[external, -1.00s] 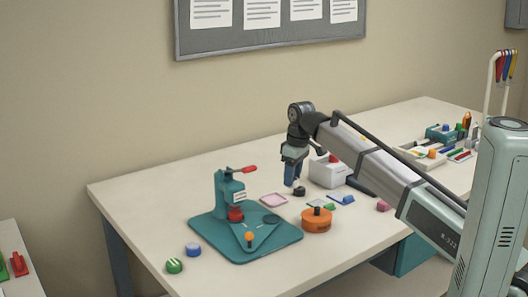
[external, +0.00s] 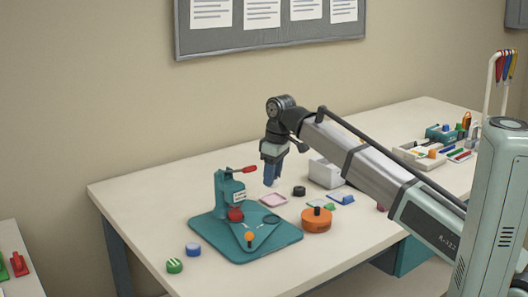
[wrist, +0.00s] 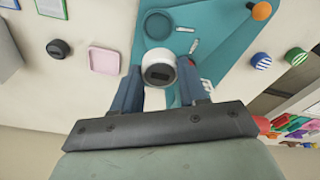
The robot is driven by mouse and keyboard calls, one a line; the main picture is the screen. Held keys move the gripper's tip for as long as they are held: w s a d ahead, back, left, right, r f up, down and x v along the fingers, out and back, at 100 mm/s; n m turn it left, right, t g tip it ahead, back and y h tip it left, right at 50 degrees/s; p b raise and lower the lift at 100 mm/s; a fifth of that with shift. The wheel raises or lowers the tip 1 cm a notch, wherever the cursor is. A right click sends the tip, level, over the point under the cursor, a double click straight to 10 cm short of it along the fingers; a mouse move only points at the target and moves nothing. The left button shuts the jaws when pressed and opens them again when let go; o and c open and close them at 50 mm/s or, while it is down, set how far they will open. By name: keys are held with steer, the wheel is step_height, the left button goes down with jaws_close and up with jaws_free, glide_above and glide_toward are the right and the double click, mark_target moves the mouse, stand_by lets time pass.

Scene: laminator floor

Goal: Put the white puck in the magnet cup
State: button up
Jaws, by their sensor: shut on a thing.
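The white puck (wrist: 159,67), with a dark slot in its face, is held between the blue fingers of my gripper (wrist: 160,76) in the wrist view. In the external view my gripper (external: 271,180) is raised above the table behind the pink tray, and the puck is hidden between its fingers. A small round black piece (external: 299,191) stands on the table to the right of the gripper; it also shows in the wrist view (wrist: 59,48). The teal board has a round dark-rimmed recess (wrist: 158,26). I cannot tell for sure which of these is the magnet cup.
The teal press (external: 228,190) with a red handle stands at the board's back left. A pink tray (external: 273,200), an orange disc with a black knob (external: 316,222) and a white box (external: 325,173) are nearby. Green and blue striped pucks (external: 174,265) lie at the front left.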

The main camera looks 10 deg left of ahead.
mark_target(271, 220)
step_height(271, 220, down, 11)
steer(key=shift+f, duration=0.2)
stand_by(0.4)
steer(key=shift+f, duration=0.15)
steer(key=o, duration=1)
steer(key=shift+o, duration=0.2)
steer(key=r, duration=0.4)
steer(key=d+r, duration=0.1)
steer(key=r, duration=0.7)
steer(key=shift+s+d+r, duration=0.1)
steer(key=shift+s+d, duration=0.1)
